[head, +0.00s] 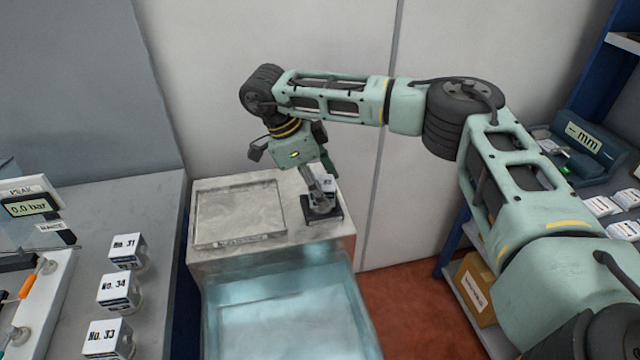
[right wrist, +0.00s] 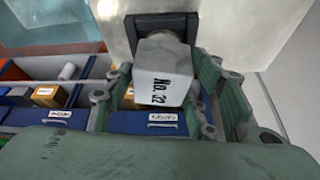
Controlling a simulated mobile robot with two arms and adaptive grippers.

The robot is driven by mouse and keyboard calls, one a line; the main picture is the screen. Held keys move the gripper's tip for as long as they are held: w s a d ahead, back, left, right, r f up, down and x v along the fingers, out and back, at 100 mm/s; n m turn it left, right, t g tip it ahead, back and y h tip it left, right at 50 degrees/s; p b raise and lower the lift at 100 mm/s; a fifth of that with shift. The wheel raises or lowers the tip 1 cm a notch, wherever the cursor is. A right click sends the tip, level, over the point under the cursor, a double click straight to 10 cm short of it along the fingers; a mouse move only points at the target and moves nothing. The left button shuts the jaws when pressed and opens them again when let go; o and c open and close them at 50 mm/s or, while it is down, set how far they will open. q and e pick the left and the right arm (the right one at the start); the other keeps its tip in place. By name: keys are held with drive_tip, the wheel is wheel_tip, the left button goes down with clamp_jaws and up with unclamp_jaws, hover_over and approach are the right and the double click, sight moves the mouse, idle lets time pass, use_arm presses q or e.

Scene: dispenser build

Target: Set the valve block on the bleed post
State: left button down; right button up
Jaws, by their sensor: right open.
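A white valve block (head: 325,184), marked with a number that looks like No. 22, is at the bleed post on a black square base (head: 335,214). It also shows in the right wrist view (right wrist: 162,72), with the black base (right wrist: 135,27) behind it. My right gripper (head: 318,182) is open, with its fingers on either side of the block. In the right wrist view a gap shows beside the block. The post is mostly hidden by the block and fingers, so how fully the block is seated cannot be told. My left gripper is not in view.
A shallow tray (head: 240,240) lies left of the post on the pale stand. A clear blue-tinted basin (head: 290,320) is in front. Several numbered blocks, one marked No. 34 (head: 120,290), stand on the left bench.

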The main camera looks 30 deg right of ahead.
drive_tip(key=p+v, duration=0.6)
drive_tip(key=v, duration=0.5)
drive_tip(key=shift+p, duration=0.35)
drive_tip(key=shift+s, duration=0.15)
idle(0.6)
